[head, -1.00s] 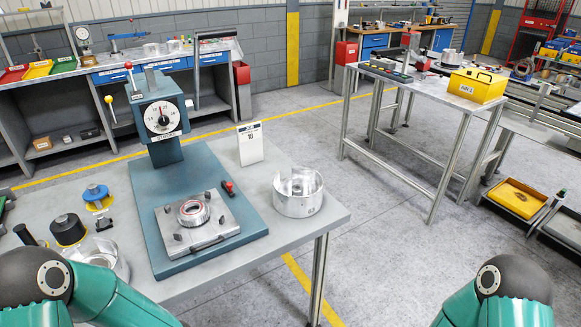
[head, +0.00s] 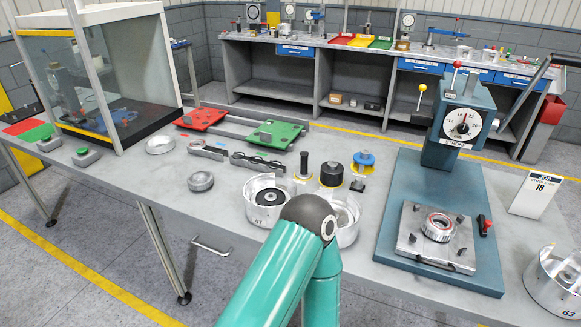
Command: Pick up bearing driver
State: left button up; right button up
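Several upright tools stand near the middle of the bench. They are a slim black-handled one (head: 303,165), a short black cylinder on a yellow base (head: 331,174) and a blue-topped one (head: 363,166) with a yellow part under it. I cannot tell for sure which of them is the bearing driver. One of my arms rises from the bottom centre, its elbow in front of the metal housings. Neither gripper is in view.
Metal housings (head: 266,201) stand in front of the tools. A blue-green press (head: 463,125) with a bearing fixture (head: 437,232) is at the right. Red (head: 201,118) and green (head: 276,133) plates lie behind. A clear-sided cabinet (head: 95,80) stands at the left.

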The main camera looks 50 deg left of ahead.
aim_at(303, 172)
jog(key=z, duration=2.1)
jog(key=i, duration=0.1)
jog(key=u, duration=3.55)
jog(key=k, duration=0.5)
jog(key=u, duration=0.15)
jog(key=i, duration=0.55)
jog(key=z, duration=0.1)
